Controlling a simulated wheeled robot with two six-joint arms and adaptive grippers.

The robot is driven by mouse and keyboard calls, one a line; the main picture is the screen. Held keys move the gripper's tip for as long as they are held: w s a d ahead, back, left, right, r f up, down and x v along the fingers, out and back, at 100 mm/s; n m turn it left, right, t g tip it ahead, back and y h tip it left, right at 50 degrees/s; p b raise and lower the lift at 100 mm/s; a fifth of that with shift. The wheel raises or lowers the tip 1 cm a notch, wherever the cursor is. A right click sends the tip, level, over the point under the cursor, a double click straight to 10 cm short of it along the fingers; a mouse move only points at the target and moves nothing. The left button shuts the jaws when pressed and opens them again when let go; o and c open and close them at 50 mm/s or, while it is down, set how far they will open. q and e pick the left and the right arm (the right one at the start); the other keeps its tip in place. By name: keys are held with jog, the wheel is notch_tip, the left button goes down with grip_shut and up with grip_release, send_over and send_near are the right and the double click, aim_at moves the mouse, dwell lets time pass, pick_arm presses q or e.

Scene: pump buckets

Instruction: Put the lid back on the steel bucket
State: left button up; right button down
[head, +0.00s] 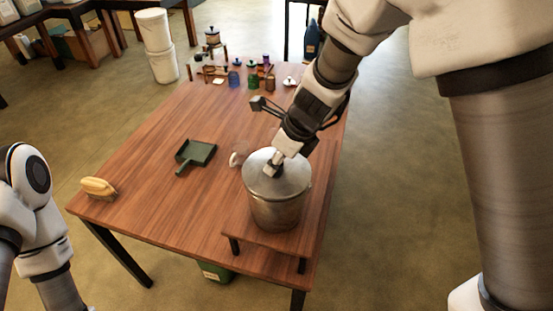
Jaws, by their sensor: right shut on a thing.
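The steel bucket (277,214) stands upright on a low wooden stand (236,228) at the near right part of the table. The round metal lid (292,182) is at the bucket's mouth, roughly level and covering it. I cannot tell from this angle whether its rim is fully seated or slightly above. My right gripper (274,164) reaches down from the upper right and is shut on the lid's knob, which the fingers mostly hide. My left arm shows at the left edge, but its gripper is out of view.
Several jars and a small rack stand at the far end.

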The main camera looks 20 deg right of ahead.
jog(key=shift+f, duration=0.3)
dwell(0.5)
dwell(0.3)
jog(key=shift+c, duration=1.4)
grip_release()
notch_tip(320, 180, up, 7)
jog(key=p, duration=0.7)
jog(key=shift+r, duration=0.1)
jog(key=shift+c, duration=0.3)
grip_shut()
